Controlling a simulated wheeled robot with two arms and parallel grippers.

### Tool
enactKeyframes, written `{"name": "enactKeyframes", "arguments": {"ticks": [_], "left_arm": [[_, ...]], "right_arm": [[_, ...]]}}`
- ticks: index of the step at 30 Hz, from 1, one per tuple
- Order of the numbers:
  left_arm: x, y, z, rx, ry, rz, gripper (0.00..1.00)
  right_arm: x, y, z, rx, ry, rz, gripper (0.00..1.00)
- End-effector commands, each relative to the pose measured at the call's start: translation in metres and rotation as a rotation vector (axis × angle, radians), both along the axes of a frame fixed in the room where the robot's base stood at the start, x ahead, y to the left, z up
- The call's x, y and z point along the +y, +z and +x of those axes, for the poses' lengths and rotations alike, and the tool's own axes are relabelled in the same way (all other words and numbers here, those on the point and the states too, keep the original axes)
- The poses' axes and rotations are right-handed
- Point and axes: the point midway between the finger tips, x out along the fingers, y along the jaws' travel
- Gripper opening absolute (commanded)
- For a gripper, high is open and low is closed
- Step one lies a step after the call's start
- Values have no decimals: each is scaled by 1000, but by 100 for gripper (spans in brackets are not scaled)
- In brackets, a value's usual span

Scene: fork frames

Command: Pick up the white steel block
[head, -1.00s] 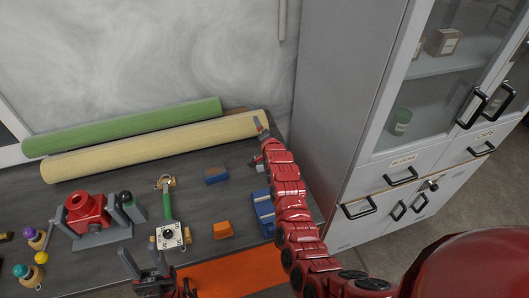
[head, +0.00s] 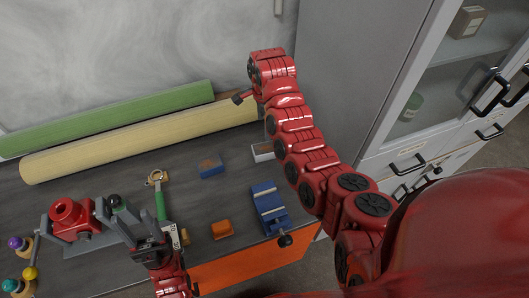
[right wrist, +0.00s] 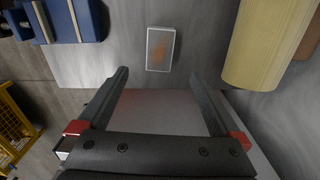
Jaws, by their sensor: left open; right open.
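The white steel block (head: 262,151) lies on the dark table, left of my right arm in the head view. In the right wrist view the block (right wrist: 160,48) shows white edges and a brownish patch on top. My right gripper (right wrist: 161,74) is open and empty. The block lies just beyond its fingertips, roughly centred between them in the picture, with no visible contact. In the head view only a dark part of the right gripper (head: 241,97) shows beside the red wrist. My left gripper (head: 122,213) is open near the red-topped grey fixture, away from the block.
A blue vise (head: 268,205), a blue block (head: 211,166) and an orange block (head: 221,229) are nearby. Yellow (head: 130,143) and green (head: 105,119) rolls lie along the wall. A grey cabinet (head: 335,75) stands right of the table.

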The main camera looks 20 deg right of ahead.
Motion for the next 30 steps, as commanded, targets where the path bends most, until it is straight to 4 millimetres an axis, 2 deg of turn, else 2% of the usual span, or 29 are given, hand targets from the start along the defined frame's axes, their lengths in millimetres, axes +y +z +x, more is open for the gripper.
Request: {"name": "enactKeyframes", "arguments": {"ticks": [1, 7, 9, 16, 23, 30], "left_arm": [[0, -14, 0, 0, 0, 0, 50], [0, -42, 0, 0, 0, 0, 50], [0, -25, 0, 0, 0, 0, 50], [0, -18, 0, 0, 0, 0, 50], [0, 4, 0, 0, 0, 0, 50], [0, 5, 0, 0, 0, 0, 50]], "right_arm": [[1, -19, 0, -1, 1, -2, 100], [0, -60, 1, -4, 1, -2, 100], [-1, -59, -1, 3, 0, -1, 100], [-1, -76, 0, -2, 0, 0, 100], [-2, -101, -4, 2, 2, 0, 100], [-3, -123, -3, -3, 0, 0, 100]]}}
